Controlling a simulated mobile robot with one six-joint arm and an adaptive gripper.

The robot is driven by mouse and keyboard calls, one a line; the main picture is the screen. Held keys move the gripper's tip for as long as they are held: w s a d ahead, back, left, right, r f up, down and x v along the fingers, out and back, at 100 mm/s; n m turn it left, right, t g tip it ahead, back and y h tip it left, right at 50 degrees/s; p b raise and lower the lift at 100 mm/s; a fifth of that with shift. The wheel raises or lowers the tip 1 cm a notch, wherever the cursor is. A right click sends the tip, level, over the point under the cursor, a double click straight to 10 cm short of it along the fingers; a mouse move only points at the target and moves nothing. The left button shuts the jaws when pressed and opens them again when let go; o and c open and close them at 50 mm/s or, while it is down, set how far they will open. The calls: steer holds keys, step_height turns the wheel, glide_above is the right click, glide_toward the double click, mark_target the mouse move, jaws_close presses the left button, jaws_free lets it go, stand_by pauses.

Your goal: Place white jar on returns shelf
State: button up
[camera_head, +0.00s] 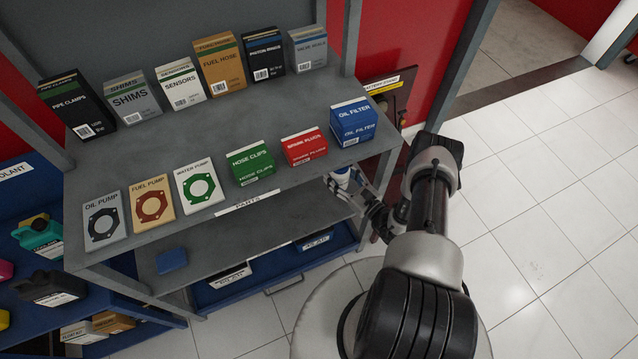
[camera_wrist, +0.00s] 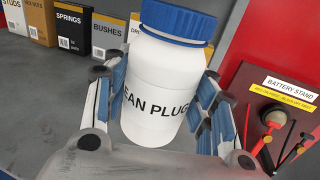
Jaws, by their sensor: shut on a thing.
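The white jar (camera_wrist: 160,85) has a blue screw lid and black lettering, partly cut off, reading "EAN PLUG". My gripper (camera_wrist: 162,110) is shut on its sides with blue-padded fingers, and the jar leans slightly in the wrist view. In the head view the jar (camera_head: 341,176) shows only in part, below the right end of the upper shelf (camera_head: 225,150), with my gripper (camera_head: 350,188) around it. The middle shelf (camera_head: 215,240) lies to its left. No label reading "returns" is legible, so I cannot tell for certain which shelf that is.
The upper shelf carries several boxes, including a blue oil filter box (camera_head: 353,121) above the jar. A small blue item (camera_head: 171,260) sits on the middle shelf, otherwise largely clear where visible. In the wrist view, boxes (camera_wrist: 110,38) stand behind; a battery stand (camera_wrist: 285,110) is at right.

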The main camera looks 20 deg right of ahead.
step_height(320, 180, down, 9)
steer(key=b, duration=0.3)
steer(key=shift+r, duration=0.1)
steer(key=shift+f, duration=0.2)
steer(key=o, duration=1.2)
steer(key=shift+o, duration=0.2)
steer(key=shift+r, duration=0.15)
steer(key=shift+s+d, duration=0.1)
steer(key=shift+s, duration=0.15)
steer(key=p+v, duration=0.1)
steer(key=v, duration=1)
steer(key=shift+s+p, duration=0.2)
steer(key=shift+p, duration=0.15)
